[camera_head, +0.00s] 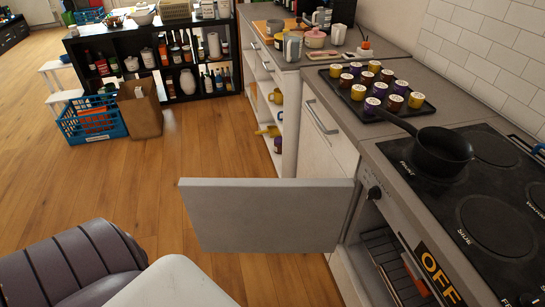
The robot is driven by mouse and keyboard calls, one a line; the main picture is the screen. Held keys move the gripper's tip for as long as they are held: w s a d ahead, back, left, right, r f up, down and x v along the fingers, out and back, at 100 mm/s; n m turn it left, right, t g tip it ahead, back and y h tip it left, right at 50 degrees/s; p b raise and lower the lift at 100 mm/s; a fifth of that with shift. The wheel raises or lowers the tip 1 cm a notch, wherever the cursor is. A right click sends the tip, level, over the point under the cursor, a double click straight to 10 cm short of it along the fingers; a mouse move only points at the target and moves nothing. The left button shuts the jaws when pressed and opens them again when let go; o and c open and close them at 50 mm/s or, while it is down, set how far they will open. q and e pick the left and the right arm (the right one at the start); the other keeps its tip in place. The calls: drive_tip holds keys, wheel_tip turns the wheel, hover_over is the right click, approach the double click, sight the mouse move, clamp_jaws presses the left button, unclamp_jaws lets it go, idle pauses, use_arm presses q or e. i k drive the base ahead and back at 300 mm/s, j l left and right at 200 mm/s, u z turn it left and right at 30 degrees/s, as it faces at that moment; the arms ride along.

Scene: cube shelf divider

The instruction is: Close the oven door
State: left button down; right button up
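The oven door (265,217) is a flat grey panel in the head view. It stands wide open, sticking out to the left over the floor, with its right edge at the oven front. The oven (390,262) sits under the cooktop at the right. Its opening shows wire racks and an "OFF" label. The lower part of the oven is cut off by the picture edge. Neither of my grippers is in view.
A black pan (442,152) sits on the cooktop (495,225). A tray of colored jars (375,90) stands on the counter behind. The wooden floor (130,190) left of the door is clear. A blue crate (92,120) and paper bag (140,108) stand farther back.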

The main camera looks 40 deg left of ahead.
sight(257, 216)
drive_tip(key=j+z, duration=0.25)
drive_tip(key=j, duration=0.45)
drive_tip(key=j+z, duration=0.25)
drive_tip(key=j, duration=0.45)
drive_tip(key=j+z, duration=0.2)
drive_tip(key=j, duration=0.2)
drive_tip(key=k+j+z, duration=0.1)
drive_tip(key=j+z, duration=0.15)
drive_tip(key=j, duration=0.15)
drive_tip(key=k+j+z, duration=0.2)
drive_tip(key=j, duration=0.2)
drive_tip(key=j+z, duration=0.2)
drive_tip(key=j, duration=0.2)
drive_tip(key=k+j+z, duration=0.2)
drive_tip(key=j, duration=0.15)
drive_tip(key=k+j+z, duration=0.1)
drive_tip(key=j+z, duration=0.15)
drive_tip(key=k+j+z, duration=0.1)
drive_tip(key=j, duration=0.25)
drive_tip(key=k+j+z, duration=0.1)
drive_tip(key=j, duration=0.25)
drive_tip(key=k+j+z, duration=0.1)
drive_tip(key=j, duration=0.2)
drive_tip(key=k+j+z, duration=0.1)
drive_tip(key=j, duration=0.25)
drive_tip(key=i+j+z, duration=0.15)
drive_tip(key=j+z, duration=0.2)
drive_tip(key=j, duration=0.2)
drive_tip(key=i+j+z, duration=0.15)
drive_tip(key=j, duration=0.15)
